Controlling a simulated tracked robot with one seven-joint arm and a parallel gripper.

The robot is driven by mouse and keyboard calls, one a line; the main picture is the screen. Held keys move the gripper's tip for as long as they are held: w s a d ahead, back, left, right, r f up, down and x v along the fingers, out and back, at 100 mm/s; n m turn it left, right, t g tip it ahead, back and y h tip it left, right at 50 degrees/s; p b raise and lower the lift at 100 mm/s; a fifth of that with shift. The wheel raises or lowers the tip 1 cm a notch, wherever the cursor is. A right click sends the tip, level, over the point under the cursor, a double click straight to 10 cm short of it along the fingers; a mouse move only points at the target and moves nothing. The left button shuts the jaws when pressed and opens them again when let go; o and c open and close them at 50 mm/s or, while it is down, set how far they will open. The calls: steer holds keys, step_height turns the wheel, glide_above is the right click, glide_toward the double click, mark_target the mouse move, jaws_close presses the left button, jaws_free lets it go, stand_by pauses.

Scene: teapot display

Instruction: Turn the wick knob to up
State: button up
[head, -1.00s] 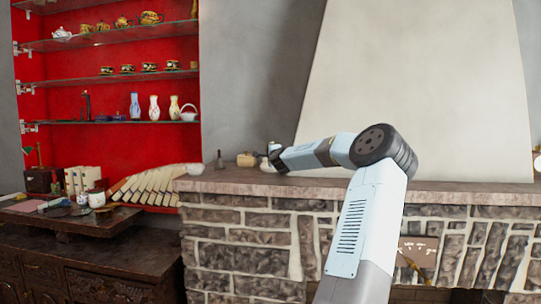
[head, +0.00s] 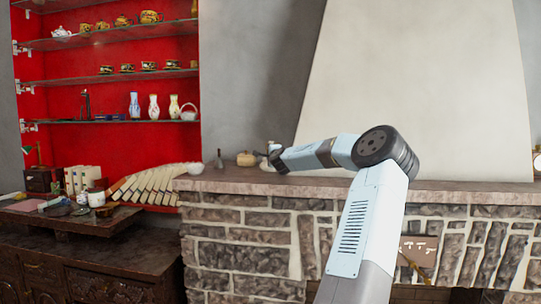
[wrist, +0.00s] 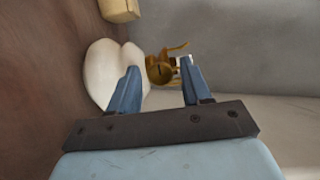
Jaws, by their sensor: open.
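In the wrist view, an oil lamp with a white rounded body (wrist: 98,72) and a brass burner (wrist: 158,69) appears sideways. A small brass piece juts from the burner, likely the wick knob (wrist: 176,48); its setting is too small to tell. My gripper (wrist: 159,66) is open, with the burner showing between its blue fingertips. I cannot tell whether either finger touches it. In the head view, my gripper (head: 274,158) is small and dark above the mantel's back part, and it mostly hides the lamp.
The stone mantel (head: 440,190) runs below my arm. A tan pot (head: 245,159) stands just left of my gripper; it also shows in the wrist view (wrist: 119,9). A small dark bottle (head: 219,159) and a white bowl (head: 196,168) stand farther left. The wall is close behind.

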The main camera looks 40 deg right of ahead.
steer(key=shift+f, duration=0.1)
steer(key=v, duration=1.3)
steer(key=shift+s+a, duration=0.15)
steer(key=shift+s, duration=0.15)
stand_by(0.3)
